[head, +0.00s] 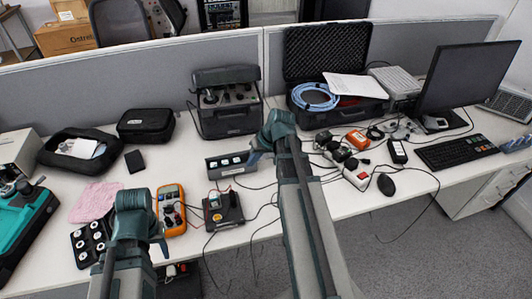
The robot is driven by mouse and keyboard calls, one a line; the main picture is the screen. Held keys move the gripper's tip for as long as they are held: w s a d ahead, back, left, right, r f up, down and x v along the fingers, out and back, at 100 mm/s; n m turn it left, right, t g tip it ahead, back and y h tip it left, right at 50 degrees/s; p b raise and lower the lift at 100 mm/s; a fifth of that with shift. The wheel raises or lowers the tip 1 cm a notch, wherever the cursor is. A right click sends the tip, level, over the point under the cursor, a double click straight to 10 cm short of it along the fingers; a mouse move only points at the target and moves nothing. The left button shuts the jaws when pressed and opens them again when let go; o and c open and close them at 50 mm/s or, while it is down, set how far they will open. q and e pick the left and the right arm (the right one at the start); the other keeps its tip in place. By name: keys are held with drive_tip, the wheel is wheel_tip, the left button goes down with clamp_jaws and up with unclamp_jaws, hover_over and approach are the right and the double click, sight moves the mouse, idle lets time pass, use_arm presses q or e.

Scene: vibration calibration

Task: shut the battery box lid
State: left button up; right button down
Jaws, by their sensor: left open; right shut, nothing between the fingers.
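A low dark grey box (214,169) with several light, square-looking items in a row stands mid-table and appears to be the battery box. I cannot clearly make out its lid or how far it is open. My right gripper (254,158) is shut and empty at the right end of this box; I cannot tell whether it touches it. My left gripper (161,246) is open at the front left, between a black tray (80,261) of round white-topped pieces and an orange multimeter (172,210). My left arm hides part of that area.
A small black device (224,211) with wires sits in front of the box. A dark instrument case (228,118) stands behind it. An open black case (335,105) with a blue cable is at the back right. Loose cables and small devices crowd the table right of my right arm.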

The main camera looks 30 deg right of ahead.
drive_tip(key=d+r+m+t, duration=0.2)
drive_tip(key=d+m+t, duration=0.1)
drive_tip(key=d, duration=1.3)
drive_tip(key=b, duration=0.9)
approach(266, 157)
drive_tip(key=shift+h, duration=0.3)
drive_tip(key=w+f, duration=0.2)
drive_tip(key=f, duration=0.1)
drive_tip(key=w+d+f, duration=0.1)
drive_tip(key=f, duration=0.1)
drive_tip(key=shift+w, duration=0.25)
drive_tip(key=shift+w+a+r, duration=0.1)
drive_tip(key=shift+w+a, duration=0.3)
drive_tip(key=shift+a, duration=0.2)
drive_tip(key=shift+w+a+r, duration=0.1)
drive_tip(key=shift+w+a, duration=0.3)
drive_tip(key=shift+a, duration=0.25)
drive_tip(key=shift+w+a, duration=0.3)
drive_tip(key=shift+a, duration=0.2)
drive_tip(key=w+a, duration=0.1)
drive_tip(key=a, duration=0.5)
drive_tip(key=w+a, duration=0.2)
drive_tip(key=a, duration=0.4)
drive_tip(key=w+a, duration=0.2)
drive_tip(key=a, duration=0.4)
drive_tip(key=shift+w+a, duration=0.15)
drive_tip(key=shift+a, duration=0.1)
